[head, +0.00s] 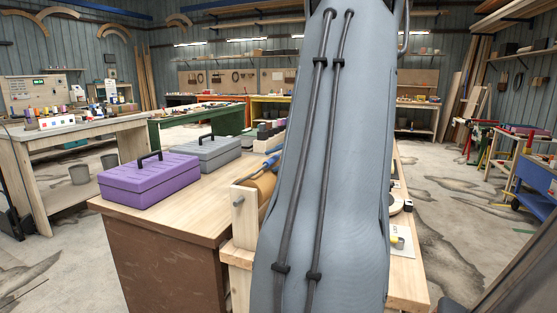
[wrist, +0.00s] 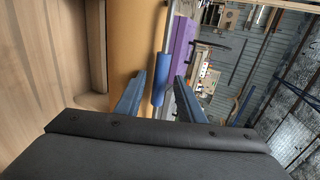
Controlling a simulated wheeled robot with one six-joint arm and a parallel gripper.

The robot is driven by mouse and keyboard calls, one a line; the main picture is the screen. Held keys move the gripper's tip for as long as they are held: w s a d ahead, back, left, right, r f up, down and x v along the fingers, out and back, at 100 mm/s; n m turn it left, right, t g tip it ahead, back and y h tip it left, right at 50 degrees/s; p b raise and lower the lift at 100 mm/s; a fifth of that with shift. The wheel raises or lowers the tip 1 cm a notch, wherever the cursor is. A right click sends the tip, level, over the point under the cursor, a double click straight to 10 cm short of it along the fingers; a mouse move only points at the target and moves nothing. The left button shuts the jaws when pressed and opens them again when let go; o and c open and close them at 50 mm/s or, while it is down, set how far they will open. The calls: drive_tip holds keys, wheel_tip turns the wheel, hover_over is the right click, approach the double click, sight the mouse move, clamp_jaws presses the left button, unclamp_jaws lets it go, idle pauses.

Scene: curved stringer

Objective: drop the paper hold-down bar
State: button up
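A brown paper roll (head: 265,184) sits in a pale wooden holder (head: 244,215) on the workbench, partly hidden behind my arm. The hold-down bar's blue grip (head: 272,162) shows just above the roll in the head view. In the wrist view the blue grip (wrist: 162,80) lies along the edge of the orange-brown roll (wrist: 132,45), with a thin grey bar beyond it. My gripper (wrist: 159,76) is open, its two blue fingers apart on either side of the grip in the picture. I cannot tell whether they touch it. The gripper is hidden in the head view.
A purple toolbox (head: 149,181) and a grey toolbox (head: 206,153) stand on the bench, left of the roll. The bench top (head: 205,205) is clear in front of them. Small items lie on the bench right of my arm. Other workbenches stand farther back.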

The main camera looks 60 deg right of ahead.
drive_tip(key=v, duration=0.8)
drive_tip(key=shift+b, duration=0.4)
drive_tip(key=shift+f, duration=0.15)
drive_tip(key=shift+c, duration=0.4)
